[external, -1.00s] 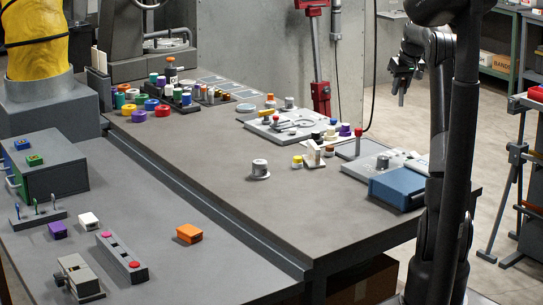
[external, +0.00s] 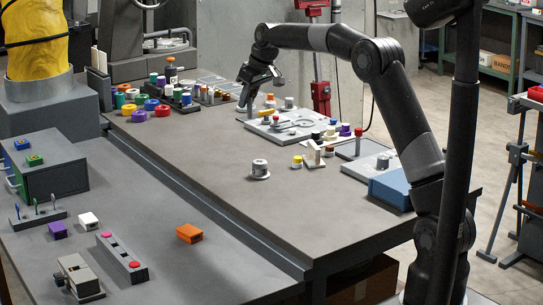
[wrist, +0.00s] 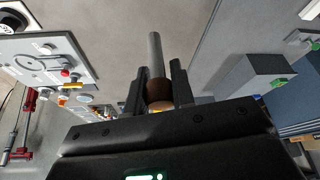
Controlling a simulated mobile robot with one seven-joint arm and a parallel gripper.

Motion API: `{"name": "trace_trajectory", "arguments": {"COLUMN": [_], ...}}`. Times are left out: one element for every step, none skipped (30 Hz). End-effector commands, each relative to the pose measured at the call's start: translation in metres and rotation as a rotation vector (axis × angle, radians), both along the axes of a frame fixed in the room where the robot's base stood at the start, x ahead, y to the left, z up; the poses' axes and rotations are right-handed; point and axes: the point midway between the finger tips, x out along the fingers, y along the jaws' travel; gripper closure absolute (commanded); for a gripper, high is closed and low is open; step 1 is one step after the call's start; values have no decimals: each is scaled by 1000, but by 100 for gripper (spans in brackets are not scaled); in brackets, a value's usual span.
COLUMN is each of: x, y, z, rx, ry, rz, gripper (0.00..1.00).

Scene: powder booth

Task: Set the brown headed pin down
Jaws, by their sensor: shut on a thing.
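My gripper (external: 262,76) is over the far part of the grey workbench (external: 215,150), fingers pointing down. It is shut on the brown headed pin, whose grey shaft (external: 243,97) hangs below the fingers in the external view. In the wrist view the brown head (wrist: 158,92) sits between the two dark fingers, and the grey shaft (wrist: 154,48) points away from the gripper. Whether the pin's tip touches anything below cannot be told.
A white fixture plate (external: 275,130) with small parts lies right of my gripper. A rack of coloured bottles and caps (external: 180,97) stands to the left. A blue box (external: 388,188) sits at the bench's right edge. The bench's middle is mostly clear.

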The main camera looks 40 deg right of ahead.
Motion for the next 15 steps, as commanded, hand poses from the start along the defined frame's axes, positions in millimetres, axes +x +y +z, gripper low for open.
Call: {"name": "trace_trajectory", "arguments": {"x": [0, -1, -2, -3, -4, -6, -7, -9, -10, -12, -13, -15, -16, -17, -19], "y": [31, 46, 64, 77, 89, 103, 113, 123, 133, 141, 148, 157, 162, 168, 176], "z": [0, 0, 0, 0, 0, 0, 0, 0, 0, 0, 0, 1, 1, 1, 1], "rx": [0, -1, -1, -1, -1, -1, -1, -1, -1, -1, -2, -1, -1, -1, -1], "ry": [-1, -1, -2, -2, -2, -2, -2, -2, -2, -2, -2, -3, -3, -3, -3], "rz": [35, 50, 69, 83, 97, 112, 123, 132, 143, 152, 158, 168, 173, 181, 188], "gripper": [100, 100, 100, 100, 100, 100, 100, 100, 100, 100, 100, 100, 100, 100, 100]}}
